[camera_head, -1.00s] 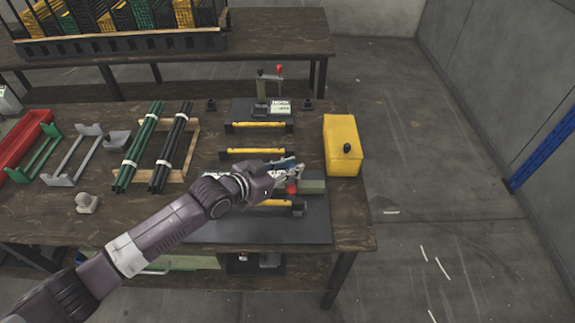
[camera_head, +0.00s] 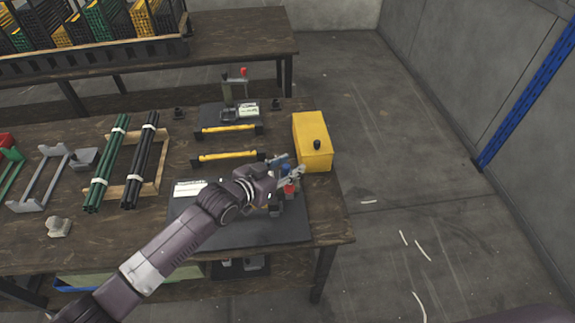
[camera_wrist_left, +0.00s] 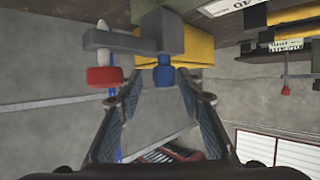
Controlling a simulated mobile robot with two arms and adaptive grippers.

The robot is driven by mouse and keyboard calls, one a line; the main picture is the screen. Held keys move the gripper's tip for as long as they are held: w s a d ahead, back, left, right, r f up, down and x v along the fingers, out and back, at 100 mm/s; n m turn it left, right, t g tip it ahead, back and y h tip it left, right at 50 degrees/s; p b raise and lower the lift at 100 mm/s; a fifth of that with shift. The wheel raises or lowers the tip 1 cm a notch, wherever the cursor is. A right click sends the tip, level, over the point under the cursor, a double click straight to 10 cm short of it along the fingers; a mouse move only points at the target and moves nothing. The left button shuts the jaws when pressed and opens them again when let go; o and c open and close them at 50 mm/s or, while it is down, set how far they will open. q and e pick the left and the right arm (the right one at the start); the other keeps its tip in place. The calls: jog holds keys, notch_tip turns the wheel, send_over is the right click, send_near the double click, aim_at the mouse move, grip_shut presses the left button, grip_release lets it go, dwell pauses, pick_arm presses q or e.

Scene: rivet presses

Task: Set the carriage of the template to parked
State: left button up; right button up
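The template is a dark base plate (camera_head: 240,236) at the table's front right, with a white label (camera_head: 188,188) on its left part. My left arm covers much of it. My left gripper (camera_head: 292,178) is over the plate's right side. A blue knob (camera_head: 285,168) and a red knob (camera_head: 289,188) show at its fingers. In the left wrist view the fingers (camera_wrist_left: 160,95) are apart, with the blue knob (camera_wrist_left: 163,75) between or just beyond the tips; contact is unclear. The red knob (camera_wrist_left: 103,75) is outside the left finger. The carriage's position is unclear. My right gripper is not in view.
A yellow box (camera_head: 312,140) with a black knob stands close behind the gripper. Yellow bars (camera_head: 228,156) and a smaller press (camera_head: 235,92) with a red knob are farther back. Dark rods (camera_head: 140,160) and grey brackets (camera_head: 40,180) lie left. Floor right of the table is open.

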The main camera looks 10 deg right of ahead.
pick_arm(q)
jog(key=shift+s+a+r, duration=0.15)
jog(key=shift+s+a, duration=0.2)
jog(key=shift+a, duration=0.2)
jog(key=v, duration=1.1)
jog(key=shift+d, duration=0.15)
jog(key=shift+r, duration=0.1)
